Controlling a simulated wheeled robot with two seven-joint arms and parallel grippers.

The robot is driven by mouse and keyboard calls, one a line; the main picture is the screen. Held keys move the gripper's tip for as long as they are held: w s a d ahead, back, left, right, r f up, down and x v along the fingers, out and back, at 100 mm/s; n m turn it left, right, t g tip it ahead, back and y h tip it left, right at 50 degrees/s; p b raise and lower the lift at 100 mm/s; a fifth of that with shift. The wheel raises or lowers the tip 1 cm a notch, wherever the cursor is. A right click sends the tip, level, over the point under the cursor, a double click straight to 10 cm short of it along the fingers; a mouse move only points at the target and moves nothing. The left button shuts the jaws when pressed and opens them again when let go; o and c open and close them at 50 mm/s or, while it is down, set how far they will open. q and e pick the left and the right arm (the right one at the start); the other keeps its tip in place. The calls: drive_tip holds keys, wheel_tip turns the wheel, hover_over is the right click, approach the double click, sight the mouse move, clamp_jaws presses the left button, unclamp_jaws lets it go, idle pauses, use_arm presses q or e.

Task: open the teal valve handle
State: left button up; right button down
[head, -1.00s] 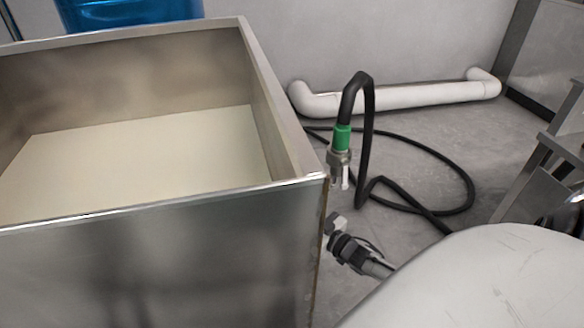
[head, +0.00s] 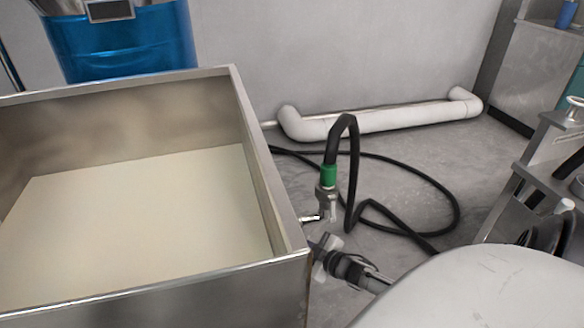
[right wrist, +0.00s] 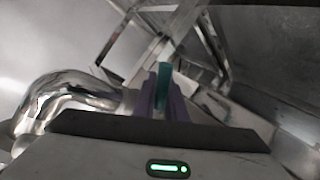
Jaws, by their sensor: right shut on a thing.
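The teal valve handle (right wrist: 163,76) shows in the right wrist view as a narrow upright teal strip. My right gripper (right wrist: 165,102) has its purple fingers closed on either side of the strip, and the fingers hide its lower part. A shiny metal pipe elbow (right wrist: 62,95) is just left of the fingers. The handle and my right gripper cannot be made out in the head view. My left gripper is not in view.
An open metal tank (head: 235,130) with a pale floor fills the left of the head view. A green hose coupling (head: 328,175), a black hose (head: 440,190) and a dark fitting (head: 350,268) lie to its right. A white pipe (head: 390,118) runs along the wall.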

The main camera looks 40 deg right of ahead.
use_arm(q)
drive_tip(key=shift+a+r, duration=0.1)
use_arm(e)
drive_tip(key=shift+s, duration=0.1)
idle(0.3)
drive_tip(key=c, duration=1.8)
unclamp_jaws()
